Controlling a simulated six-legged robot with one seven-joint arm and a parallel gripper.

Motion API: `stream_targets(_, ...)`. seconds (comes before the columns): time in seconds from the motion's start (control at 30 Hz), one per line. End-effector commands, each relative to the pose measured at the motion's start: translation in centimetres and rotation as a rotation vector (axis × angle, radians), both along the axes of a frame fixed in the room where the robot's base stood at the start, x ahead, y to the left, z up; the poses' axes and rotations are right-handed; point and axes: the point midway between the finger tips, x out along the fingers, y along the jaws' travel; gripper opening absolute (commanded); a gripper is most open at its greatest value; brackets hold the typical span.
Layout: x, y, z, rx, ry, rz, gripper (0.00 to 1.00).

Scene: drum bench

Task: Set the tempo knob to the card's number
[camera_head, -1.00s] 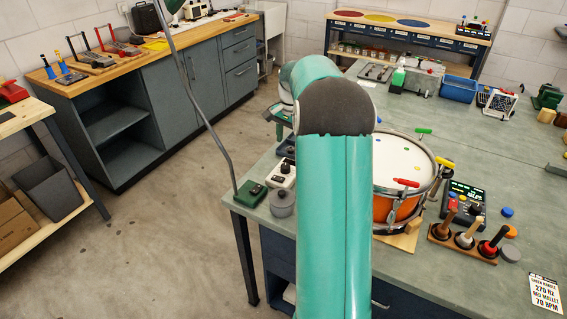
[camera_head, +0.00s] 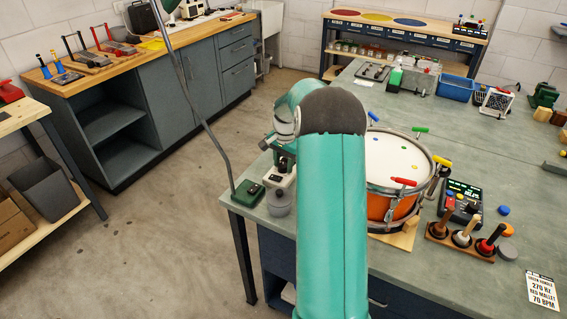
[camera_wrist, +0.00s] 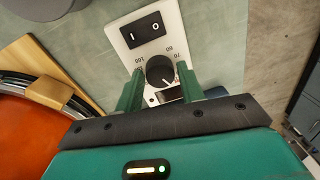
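In the head view the white box (camera_head: 279,187) stands at the bench's left edge, partly hidden by my arm. The card (camera_head: 541,291) at the lower right reads 270 Hz, red mallet, 70 BPM.
A black I/O switch (camera_wrist: 146,27) is on the same box. A green box (camera_head: 248,193) and a grey round piece (camera_head: 279,205) sit close by. The drum (camera_head: 395,165) and a mallet rack (camera_head: 455,243) stand to the right.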

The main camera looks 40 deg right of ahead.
Motion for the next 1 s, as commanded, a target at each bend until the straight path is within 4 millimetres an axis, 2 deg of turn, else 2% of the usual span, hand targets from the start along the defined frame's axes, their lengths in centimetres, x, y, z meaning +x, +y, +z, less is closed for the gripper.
stream_targets(0.03,-0.01,0.0,0.01,0.0,0.0,0.0,0.28)
stream_targets(0.13,-0.02,0.0,0.02,0.0,0.0,0.0,0.09)
stream_targets(0.57,-0.02,-0.01,0.04,0.0,0.0,0.066,0.09)
stream_targets(1.0,0.05,-0.04,0.05,0.001,0.0,0.402,0.09)
